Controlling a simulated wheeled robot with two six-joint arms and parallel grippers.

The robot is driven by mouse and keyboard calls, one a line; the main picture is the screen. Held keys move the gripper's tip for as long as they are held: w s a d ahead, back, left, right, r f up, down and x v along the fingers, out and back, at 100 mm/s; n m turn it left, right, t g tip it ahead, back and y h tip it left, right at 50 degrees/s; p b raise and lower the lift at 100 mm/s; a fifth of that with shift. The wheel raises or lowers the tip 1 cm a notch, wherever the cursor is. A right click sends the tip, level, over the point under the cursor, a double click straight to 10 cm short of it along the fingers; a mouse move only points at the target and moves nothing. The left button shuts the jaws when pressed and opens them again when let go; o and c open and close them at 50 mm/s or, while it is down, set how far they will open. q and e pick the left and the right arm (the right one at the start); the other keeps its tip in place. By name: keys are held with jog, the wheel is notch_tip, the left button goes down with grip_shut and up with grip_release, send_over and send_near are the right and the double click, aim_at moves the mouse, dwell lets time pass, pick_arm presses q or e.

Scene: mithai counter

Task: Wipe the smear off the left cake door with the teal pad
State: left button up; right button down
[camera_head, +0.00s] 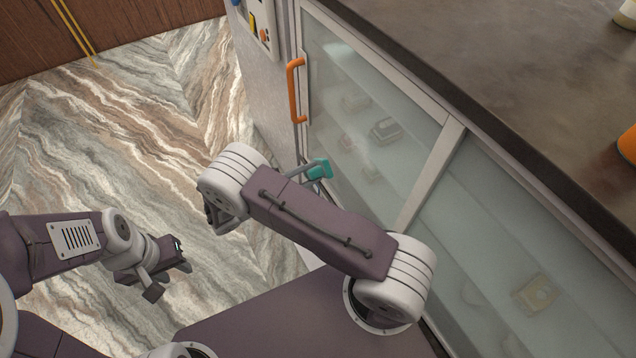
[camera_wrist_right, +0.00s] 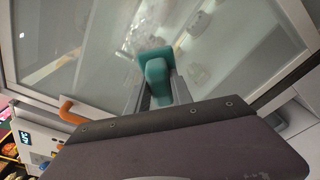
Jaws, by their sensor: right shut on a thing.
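The teal pad (camera_head: 320,168) is held by my right gripper (camera_wrist_right: 158,92), in front of the lower part of the left cake door (camera_head: 345,100). In the right wrist view the gripper's two fingers are shut on the pad's grip, and the pad (camera_wrist_right: 156,58) faces the glass. I cannot tell whether the pad touches it. My left gripper (camera_head: 170,274) is open and empty over the floor at the left, away from the door.
An orange handle (camera_head: 295,90) stands out from the door's left edge. The dark counter top (camera_head: 480,60) overhangs above, with an orange item (camera_head: 628,145) at its right. A second glass panel (camera_head: 500,260) is to the right. The marble-patterned floor (camera_head: 110,120) at left is clear.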

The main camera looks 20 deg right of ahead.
aim_at(327, 159)
jog(key=shift+s+d+r, duration=0.1)
jog(key=shift+d+r, duration=0.05)
jog(key=shift+d, duration=0.3)
jog(key=shift+w+d+p, duration=0.15)
jog(key=shift+d+p, duration=0.25)
jog(key=shift+d, duration=0.9)
jog(key=shift+w+d+p, duration=0.15)
jog(key=shift+d+p, duration=0.25)
jog(key=shift+d, duration=0.9)
jog(key=shift+d, duration=0.8)
notch_tip(327, 159, up, 3)
jog(key=p, duration=0.3)
jog(key=shift+a, duration=0.15)
jog(key=shift+w+r+p, duration=0.1)
jog(key=shift+r+p, duration=2.1)
jog(key=shift+r, duration=0.55)
jog(key=shift+r+p, duration=1.5)
jog(key=shift+r, duration=0.45)
jog(key=shift+f, duration=0.1)
